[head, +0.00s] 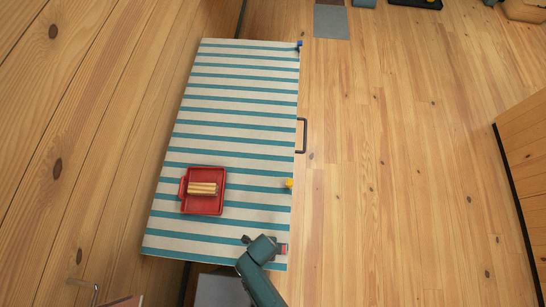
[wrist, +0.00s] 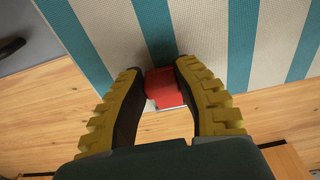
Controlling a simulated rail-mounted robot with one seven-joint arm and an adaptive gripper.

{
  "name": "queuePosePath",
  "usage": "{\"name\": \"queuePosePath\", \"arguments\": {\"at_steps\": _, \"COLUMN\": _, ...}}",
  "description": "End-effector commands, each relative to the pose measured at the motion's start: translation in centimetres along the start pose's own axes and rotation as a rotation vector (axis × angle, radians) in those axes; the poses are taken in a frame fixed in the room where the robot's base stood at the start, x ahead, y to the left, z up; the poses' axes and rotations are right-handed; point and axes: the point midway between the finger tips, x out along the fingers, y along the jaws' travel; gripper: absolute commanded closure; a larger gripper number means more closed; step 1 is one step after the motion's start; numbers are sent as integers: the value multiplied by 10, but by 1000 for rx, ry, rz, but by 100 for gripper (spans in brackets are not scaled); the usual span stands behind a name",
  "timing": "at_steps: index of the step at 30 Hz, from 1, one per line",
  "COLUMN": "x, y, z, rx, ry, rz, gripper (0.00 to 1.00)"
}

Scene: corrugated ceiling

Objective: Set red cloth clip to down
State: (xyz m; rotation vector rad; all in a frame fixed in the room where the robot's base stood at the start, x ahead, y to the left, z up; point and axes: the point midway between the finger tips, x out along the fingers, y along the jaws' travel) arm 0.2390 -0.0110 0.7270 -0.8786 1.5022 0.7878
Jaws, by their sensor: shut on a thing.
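The red cloth clip (wrist: 163,86) sits at the edge of the striped cloth in the wrist view, between the fingertips of my gripper (wrist: 158,88). The two yellow-and-black fingers are shut on it. In the head view my gripper (head: 278,250) is at the near right corner of the table, and a bit of the red clip (head: 284,249) shows beside it. The striped cloth (head: 240,115) covers the table top. The fingers hide the clip's sides, and I cannot tell its up or down setting.
A red tray (head: 205,208) with tan sticks (head: 202,189) stands on the cloth to the left of my gripper. A yellow clip (head: 289,184) and a blue clip (head: 299,45) sit farther along the right edge. A dark handle (head: 303,135) sticks out on that side.

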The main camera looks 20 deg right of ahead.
Motion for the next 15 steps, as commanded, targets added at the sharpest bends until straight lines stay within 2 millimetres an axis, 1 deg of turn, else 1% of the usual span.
{"name": "queuePosePath", "arguments": {"at_steps": 1, "x": 4, "y": 0, "z": 2, "rx": -2, "ry": 17, "rz": 0, "gripper": 100}}
{"name": "queuePosePath", "arguments": {"at_steps": 3, "x": 5, "y": 0, "z": 2, "rx": -1, "ry": 40, "rz": 1, "gripper": 100}}
{"name": "queuePosePath", "arguments": {"at_steps": 15, "x": 6, "y": 1, "z": 2, "rx": 2, "ry": 82, "rz": 3, "gripper": 100}}
